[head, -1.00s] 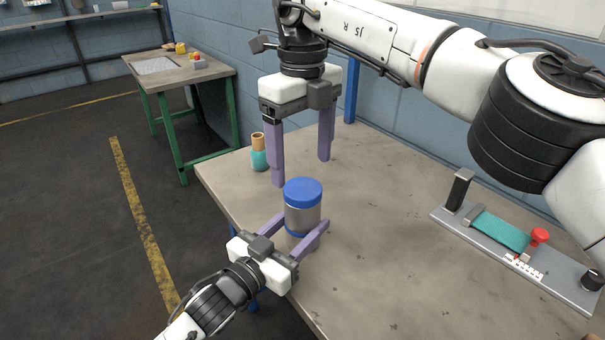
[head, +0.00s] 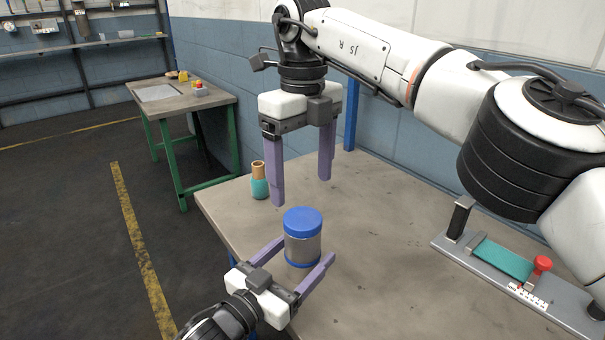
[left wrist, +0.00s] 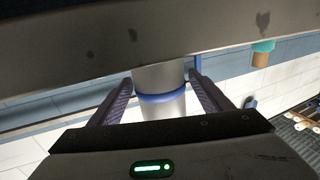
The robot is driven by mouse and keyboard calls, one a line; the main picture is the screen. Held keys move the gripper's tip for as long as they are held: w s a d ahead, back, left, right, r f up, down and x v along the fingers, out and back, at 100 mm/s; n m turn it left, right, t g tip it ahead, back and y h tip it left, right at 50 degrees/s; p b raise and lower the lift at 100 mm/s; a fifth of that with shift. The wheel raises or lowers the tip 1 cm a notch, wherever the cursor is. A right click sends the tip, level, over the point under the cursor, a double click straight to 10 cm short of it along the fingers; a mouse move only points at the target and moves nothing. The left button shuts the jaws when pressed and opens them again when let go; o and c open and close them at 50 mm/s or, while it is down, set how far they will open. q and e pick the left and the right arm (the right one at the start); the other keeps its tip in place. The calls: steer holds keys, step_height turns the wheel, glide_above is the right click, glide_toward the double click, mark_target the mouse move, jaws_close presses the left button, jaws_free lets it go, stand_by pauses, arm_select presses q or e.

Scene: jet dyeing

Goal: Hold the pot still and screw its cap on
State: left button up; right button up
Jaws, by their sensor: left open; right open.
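The pot (head: 303,248) is a grey cylinder with a blue band at its base, upright on the table. Its blue cap (head: 303,220) sits on top; I cannot tell how tightly. My left gripper (head: 307,249) is open, low by the pot, with its two fingers on either side. In the left wrist view, the pot (left wrist: 160,78) stands between the fingers, with gaps visible on both sides. My right gripper (head: 301,191) is open and empty, pointing down above and behind the cap, clear of it.
A teal and tan cylinder (head: 259,186) stands near the table's back left edge. A grey fixture with a teal pad (head: 502,258) and red knob (head: 543,264) lies at the right. The table (head: 390,235) between is clear. A green-legged bench (head: 187,105) stands beyond.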

steer(key=shift+r, duration=0.15)
arm_select(q)
steer(key=v, duration=1)
steer(key=shift+s, duration=0.1)
arm_select(e)
steer(key=shift+s, duration=0.1)
